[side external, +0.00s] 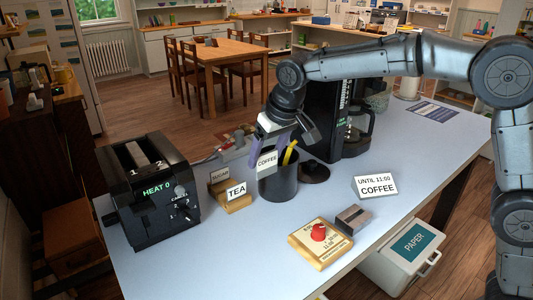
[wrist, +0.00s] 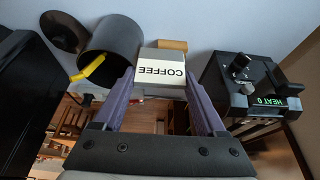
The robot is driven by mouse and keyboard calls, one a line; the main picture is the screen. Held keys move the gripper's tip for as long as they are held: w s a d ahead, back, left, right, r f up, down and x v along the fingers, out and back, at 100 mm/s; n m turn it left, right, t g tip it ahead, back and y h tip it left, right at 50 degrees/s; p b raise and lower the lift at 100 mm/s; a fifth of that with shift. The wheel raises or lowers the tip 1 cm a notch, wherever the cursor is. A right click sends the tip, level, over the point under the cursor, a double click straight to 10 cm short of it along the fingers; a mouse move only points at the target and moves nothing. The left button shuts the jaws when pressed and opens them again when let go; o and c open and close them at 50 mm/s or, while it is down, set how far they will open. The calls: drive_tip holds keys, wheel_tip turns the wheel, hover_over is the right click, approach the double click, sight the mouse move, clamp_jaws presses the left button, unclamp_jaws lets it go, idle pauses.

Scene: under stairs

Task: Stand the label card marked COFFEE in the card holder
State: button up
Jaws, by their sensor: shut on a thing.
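My gripper (side external: 272,146) is shut on the white label card marked COFFEE (side external: 266,162) and holds it up by the dark cup. In the wrist view the card (wrist: 162,72) sits between the two purple fingers, its lettering upside down. A wooden block (side external: 238,204) stands to the left in the side view, with a TEA card (side external: 236,190) in front and a SUGAR card (side external: 220,174) behind. Part of a wooden block (wrist: 173,45) shows beyond the held card in the wrist view. I cannot tell for sure which piece is the card holder.
The dark cup (side external: 278,187) with a yellow item (side external: 290,153) is close beside my gripper. A black toaster (side external: 152,190) stands left, a coffee maker (side external: 340,120) behind. A COFFEE sign (side external: 376,186), a wooden board with a red knob (side external: 319,243) and a grey block (side external: 352,220) are right.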

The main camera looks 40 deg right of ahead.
drive_tip(key=shift+a+f+n, duration=0.15)
drive_tip(key=shift+n, duration=0.35)
drive_tip(key=s+d+f+m, duration=0.1)
drive_tip(key=s+d+f, duration=0.2)
drive_tip(key=s+d, duration=0.55)
drive_tip(key=s+d+f, duration=0.2)
drive_tip(key=s+d, duration=0.5)
drive_tip(key=d, duration=0.2)
drive_tip(key=shift+w+a+f, duration=0.1)
drive_tip(key=shift+w+f, duration=0.05)
drive_tip(key=shift+f, duration=1.05)
drive_tip(key=shift+w+a+f, duration=0.1)
drive_tip(key=shift+w+f, duration=0.05)
drive_tip(key=shift+f, duration=1.05)
drive_tip(key=shift+f, duration=1.45)
drive_tip(key=o, duration=1.5)
